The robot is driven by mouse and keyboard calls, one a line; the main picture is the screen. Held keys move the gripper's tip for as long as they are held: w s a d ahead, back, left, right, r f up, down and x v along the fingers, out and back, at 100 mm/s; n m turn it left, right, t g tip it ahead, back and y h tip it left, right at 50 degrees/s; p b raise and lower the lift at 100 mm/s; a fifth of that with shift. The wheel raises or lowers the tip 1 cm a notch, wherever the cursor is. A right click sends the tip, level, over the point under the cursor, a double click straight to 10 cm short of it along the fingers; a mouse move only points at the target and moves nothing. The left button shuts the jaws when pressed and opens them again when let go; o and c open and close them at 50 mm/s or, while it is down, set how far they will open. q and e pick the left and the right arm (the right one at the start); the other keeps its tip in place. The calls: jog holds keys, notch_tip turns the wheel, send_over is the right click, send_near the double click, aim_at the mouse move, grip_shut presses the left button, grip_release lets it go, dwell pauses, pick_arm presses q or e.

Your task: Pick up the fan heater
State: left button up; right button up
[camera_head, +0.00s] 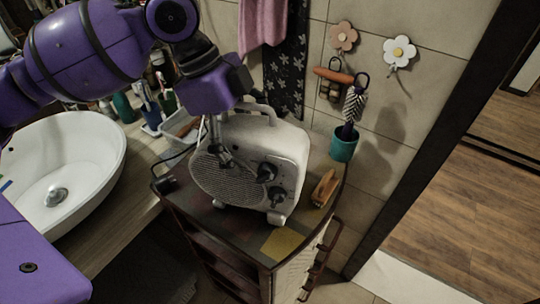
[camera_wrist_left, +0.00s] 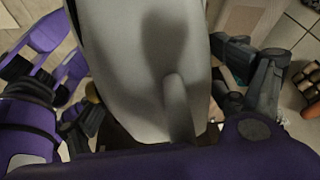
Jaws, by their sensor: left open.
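The white fan heater (camera_head: 285,150) stands upright on a small dark cabinet. It has a round front grille, black knobs and a carrying handle on top. My left gripper (camera_head: 228,148) reaches down over the heater's top, with a finger in front of the grille. In the left wrist view, the heater's pale body (camera_wrist_left: 140,60) fills the middle, between the open fingers of my left gripper (camera_wrist_left: 170,105). I cannot tell whether the fingers touch it. The far finger is mostly hidden in the head view. My right gripper is not in view.
On the cabinet (camera_head: 240,236), a wooden brush (camera_head: 324,188) and a teal cup (camera_head: 343,144) with a hairbrush stand right of the heater. A yellow cloth or card (camera_head: 283,243) lies in front. A white basin (camera_head: 70,165) is at left; the tiled wall (camera_head: 440,75) is behind.

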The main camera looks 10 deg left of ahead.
pick_arm(q)
jog(key=c, duration=2.1)
jog(key=shift+c, duration=0.4)
jog(key=shift+r, duration=0.15)
